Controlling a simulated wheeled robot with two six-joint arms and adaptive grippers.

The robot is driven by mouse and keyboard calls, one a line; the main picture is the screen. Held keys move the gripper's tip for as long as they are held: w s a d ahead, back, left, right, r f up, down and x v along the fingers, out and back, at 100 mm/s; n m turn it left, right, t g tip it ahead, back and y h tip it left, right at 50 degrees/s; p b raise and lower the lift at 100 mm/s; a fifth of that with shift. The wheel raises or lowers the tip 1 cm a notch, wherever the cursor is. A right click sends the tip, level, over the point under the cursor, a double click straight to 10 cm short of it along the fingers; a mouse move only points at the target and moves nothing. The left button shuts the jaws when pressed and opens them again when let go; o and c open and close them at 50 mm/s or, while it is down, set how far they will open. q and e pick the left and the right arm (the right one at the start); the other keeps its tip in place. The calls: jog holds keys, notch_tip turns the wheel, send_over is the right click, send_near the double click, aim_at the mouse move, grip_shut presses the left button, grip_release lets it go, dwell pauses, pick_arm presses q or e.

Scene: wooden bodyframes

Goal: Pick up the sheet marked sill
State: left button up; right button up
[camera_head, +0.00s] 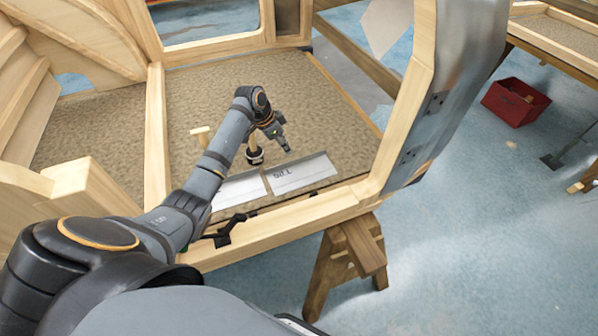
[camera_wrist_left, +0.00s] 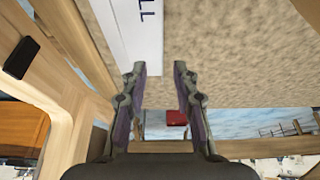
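A white sheet (camera_head: 303,174) with dark, upside-down lettering lies on the tan floor panel of the wooden frame, near its front rail. In the left wrist view a white sheet (camera_wrist_left: 132,32) shows at the top, with the letters "LL" readable and the rest cut off. A second pale sheet (camera_head: 238,190) lies just left of the lettered one; I see no readable mark on it. My left gripper (camera_head: 285,148) is above the panel, just behind the lettered sheet. Its fingers (camera_wrist_left: 160,85) are apart with nothing between them. My right gripper is out of view.
A wooden mallet-like piece (camera_head: 200,131) is further left. A black fitting (camera_head: 229,231) sits on the front rail. A post (camera_head: 408,120) rises at right. A red box (camera_head: 515,102) is on the floor.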

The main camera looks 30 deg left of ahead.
aim_at(300, 169)
pick_arm(q)
jog(key=b+x, duration=0.1)
jog(key=x, duration=0.8)
jog(key=shift+w+f, duration=0.15)
jog(key=shift+f, duration=0.25)
grip_shut()
jog(key=shift+r, duration=0.1)
